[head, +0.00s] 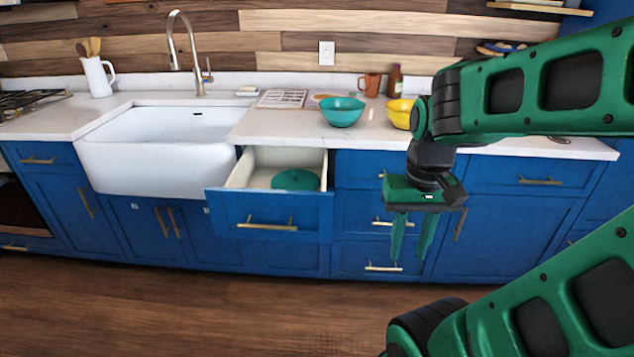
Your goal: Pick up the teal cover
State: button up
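The teal cover (296,179) is a round teal lid that lies inside the open drawer (246,171), toward its right side. The drawer's blue front hides the lowest part of its inside. My gripper (410,250) points down in front of the cabinets, to the right of the drawer and apart from the cover. Its two green fingers are spread with nothing between them.
A teal bowl (342,111) and a yellow bowl (399,113) stand on the counter (270,127) above. A white sink (160,151) is left of the open drawer, which juts out from the blue cabinets. The wooden floor (200,300) in front is clear.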

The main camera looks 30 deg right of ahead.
aim_at(292, 180)
jog(key=z, duration=0.1)
jog(key=i, duration=1)
jog(key=u, duration=0.05)
